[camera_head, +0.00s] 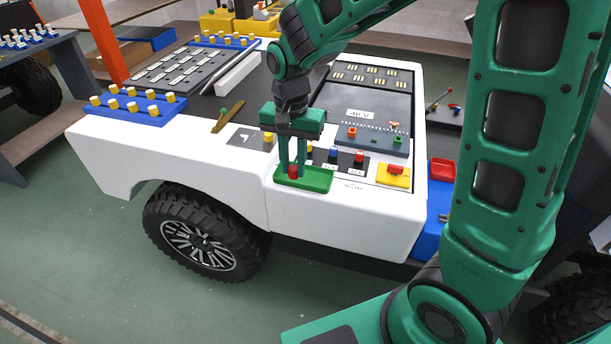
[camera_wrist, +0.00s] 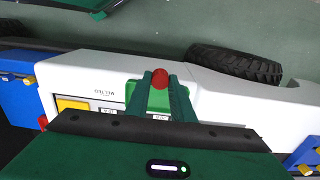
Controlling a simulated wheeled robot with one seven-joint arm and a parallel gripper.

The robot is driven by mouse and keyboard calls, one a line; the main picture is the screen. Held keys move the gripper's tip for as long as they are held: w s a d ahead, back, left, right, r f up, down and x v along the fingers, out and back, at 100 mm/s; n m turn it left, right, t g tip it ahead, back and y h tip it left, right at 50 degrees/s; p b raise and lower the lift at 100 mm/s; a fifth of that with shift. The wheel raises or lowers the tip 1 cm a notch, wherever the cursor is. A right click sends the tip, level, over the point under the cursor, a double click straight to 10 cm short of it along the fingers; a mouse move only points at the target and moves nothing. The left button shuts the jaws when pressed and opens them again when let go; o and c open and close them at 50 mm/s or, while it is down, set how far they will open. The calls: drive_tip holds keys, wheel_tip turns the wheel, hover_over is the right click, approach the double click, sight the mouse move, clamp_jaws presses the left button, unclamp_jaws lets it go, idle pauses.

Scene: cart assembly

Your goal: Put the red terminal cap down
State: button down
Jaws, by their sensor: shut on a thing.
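My gripper (camera_head: 292,168) points down at the front edge of the white cart and is shut on the red terminal cap (camera_head: 293,172). The cap is over the green tray (camera_head: 318,180); I cannot tell whether it touches the tray floor. In the wrist view the round red cap (camera_wrist: 160,78) shows between the fingertips of my gripper (camera_wrist: 161,88), with the green tray (camera_wrist: 134,96) behind it. The fingers hide part of the cap and of the tray.
Right of the green tray are a yellow block with a red part (camera_head: 394,174) and a small red tray (camera_head: 442,169). Behind it, red, blue and yellow caps stand on a dark panel. A blue tray with yellow pegs (camera_head: 135,107) lies at left. The cart's front edge is close.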

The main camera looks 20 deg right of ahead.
drive_tip(key=w+d+f, duration=0.2)
drive_tip(key=d, duration=0.1)
drive_tip(key=w+d+f, duration=0.2)
drive_tip(key=d, duration=0.1)
drive_tip(key=w+d+f, duration=0.2)
drive_tip(key=shift+w+d+f, duration=0.2)
drive_tip(key=shift+d+f, duration=0.05)
drive_tip(key=shift+d, duration=0.15)
drive_tip(key=shift+f, duration=2)
drive_tip(key=shift+f, duration=0.1)
drive_tip(key=c, duration=1.5)
unclamp_jaws()
drive_tip(key=shift+c, duration=0.2)
wheel_tip(320, 180, up, 12)
drive_tip(key=shift+d, duration=0.1)
